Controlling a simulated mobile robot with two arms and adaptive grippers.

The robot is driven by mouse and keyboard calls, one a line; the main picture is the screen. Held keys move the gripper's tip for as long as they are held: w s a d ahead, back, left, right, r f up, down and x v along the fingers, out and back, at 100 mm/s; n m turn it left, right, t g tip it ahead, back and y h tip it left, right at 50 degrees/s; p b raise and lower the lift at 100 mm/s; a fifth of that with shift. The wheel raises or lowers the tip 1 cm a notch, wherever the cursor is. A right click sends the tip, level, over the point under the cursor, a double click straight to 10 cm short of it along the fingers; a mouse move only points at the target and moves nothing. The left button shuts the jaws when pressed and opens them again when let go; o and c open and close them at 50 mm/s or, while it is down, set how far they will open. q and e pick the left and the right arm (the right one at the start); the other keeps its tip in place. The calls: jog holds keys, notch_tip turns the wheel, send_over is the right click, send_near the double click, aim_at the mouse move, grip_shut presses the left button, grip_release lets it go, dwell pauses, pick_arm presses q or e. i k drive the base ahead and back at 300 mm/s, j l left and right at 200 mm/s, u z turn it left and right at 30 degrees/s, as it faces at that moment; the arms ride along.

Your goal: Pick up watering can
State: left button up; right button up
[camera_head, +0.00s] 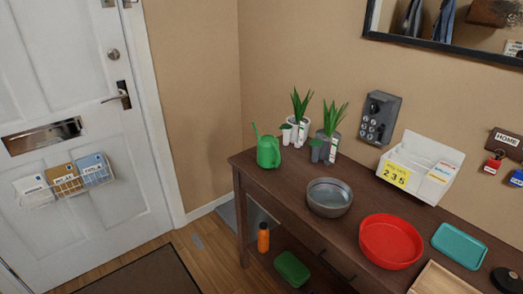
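A green watering can (268,152) stands upright near the left end of the dark wooden console table (293,183). Its thin spout points up and to the left. Its handle cannot be made out clearly. Neither of my grippers shows in the head view.
Potted plants (329,144) stand just right of the can. A metal bowl (329,197), red tray (391,241), teal tray (459,246) and white letter holder (421,167) fill the tabletop. An orange bottle (263,237) and green box (291,269) are below. Floor left of the table is open.

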aim_at(269, 156)
jog(key=i+j+z, duration=0.55)
jog(key=i+j, duration=0.1)
jog(key=i, duration=0.1)
